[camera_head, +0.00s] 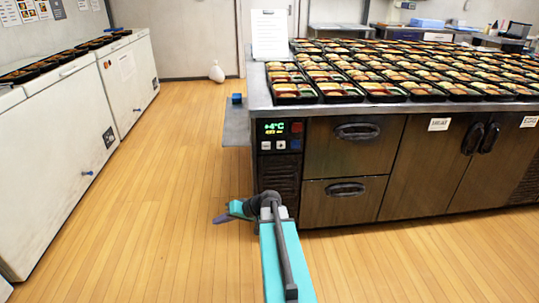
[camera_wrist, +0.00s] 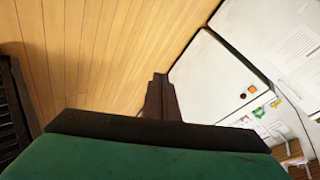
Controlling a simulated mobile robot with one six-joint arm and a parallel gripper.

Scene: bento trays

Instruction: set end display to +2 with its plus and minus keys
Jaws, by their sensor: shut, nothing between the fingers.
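The end display (camera_head: 274,128) is on the dark panel at the near left end of the steel counter, lit green and reading +4°C, with a smaller yellow line below. A row of small keys (camera_head: 281,145) sits under it; their plus and minus marks are too small to read. A red square (camera_head: 297,127) is right of the display. My gripper (camera_head: 218,219) is shut and empty, low over the wooden floor, left of and below the panel, apart from the keys. In the wrist view my shut fingers (camera_wrist: 160,82) point over floor toward white cabinets; no display or keys show there.
The steel counter (camera_head: 262,95) carries many filled bento trays and a white sign (camera_head: 269,35). Drawers (camera_head: 345,191) and doors with handles are right of the panel. White chest freezers (camera_head: 65,140) line the left wall. The wooden floor (camera_head: 170,200) between is clear.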

